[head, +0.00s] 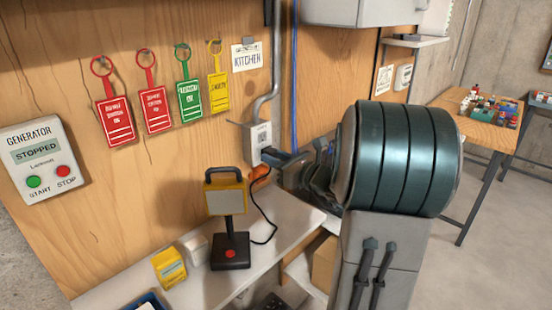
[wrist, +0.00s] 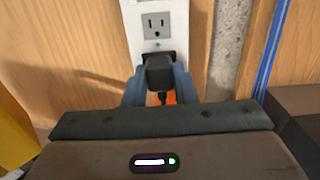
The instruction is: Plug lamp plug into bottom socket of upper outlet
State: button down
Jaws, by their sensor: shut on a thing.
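The white outlet (wrist: 158,28) is on the wooden wall; its upper socket is bare in the wrist view. It also shows in the head view (head: 258,134). My gripper (wrist: 160,88) is shut on a black plug (wrist: 159,72), which is in front of the outlet's lower part and hides the bottom socket. I cannot tell whether its prongs are in. In the head view my gripper (head: 270,157) is at the outlet's lower edge. An orange part (head: 260,173) is just below it, by the black cord. The yellow work lamp (head: 226,199) stands on the bench.
A grey conduit (head: 270,85) and a blue cable (head: 294,70) run down the wall by the outlet. The bench (head: 195,288) holds a yellow box (head: 169,268) and a white box. Coloured tags (head: 115,115) and the generator panel (head: 38,160) are at left.

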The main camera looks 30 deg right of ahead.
jog(key=shift+w+a+b, duration=0.15)
jog(key=shift+w+b, duration=0.35)
jog(key=shift+b, duration=0.05)
dwell(1.7)
jog(key=c, duration=1.1)
grip_release()
jog(key=b+v, duration=0.3)
jog(key=v, duration=1)
jog(key=shift+s, duration=0.4)
